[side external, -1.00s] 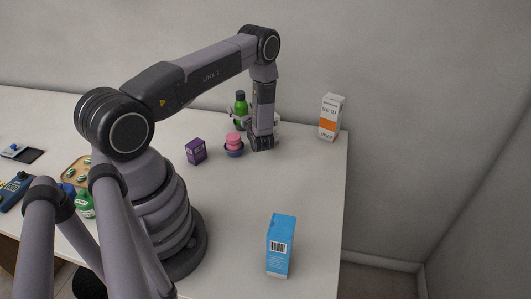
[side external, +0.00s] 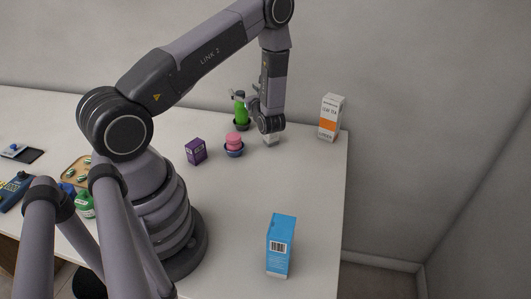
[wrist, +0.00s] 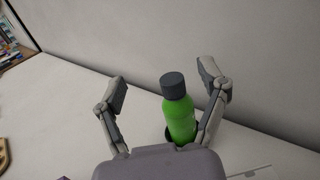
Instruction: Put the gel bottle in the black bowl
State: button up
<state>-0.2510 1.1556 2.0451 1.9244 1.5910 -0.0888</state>
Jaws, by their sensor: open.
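The gel bottle (side external: 240,112) is green with a dark cap and stands about upright near the back wall. Its base sits in the small black bowl (side external: 241,126). In the wrist view the bottle (wrist: 180,118) is just ahead, and a dark bit of the bowl (wrist: 167,133) shows at its base, the rest hidden by the bottle and my gripper. My gripper (wrist: 164,80) is open, with one finger left and one right of the bottle and a visible gap on the left. In the side view my gripper (side external: 246,98) is partly hidden by the wrist.
A purple box (side external: 196,151) is left, a white-orange carton (side external: 331,118) right, a blue carton (side external: 281,246) near the front. A white box (side external: 271,140) is beneath my wrist.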

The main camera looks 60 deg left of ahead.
jog(key=s+d+r+n+g+h, duration=0.3)
jog(key=s+r+n, duration=0.25)
jog(key=r, duration=0.35)
jog(key=s+d+r+n+g+h, duration=0.35)
jog(key=s+r+n, duration=0.2)
jog(key=r, duration=0.35)
jog(key=s+d+r+n+t+h, duration=0.2)
jog(key=s+d+t+h, duration=0.1)
jog(key=d, duration=0.4)
jog(key=s+d+r+n+t+h, duration=0.3)
jog(key=d+t+h, duration=0.1)
jog(key=d, duration=0.3)
jog(key=s+d+r+n+t+h, duration=0.2)
jog(key=s+d+t+h, duration=0.1)
jog(key=d, duration=0.4)
jog(key=shift+s+d+r+n+h, duration=0.35)
jog(key=shift+s+h, duration=0.2)
jog(key=shift+h, duration=0.2)
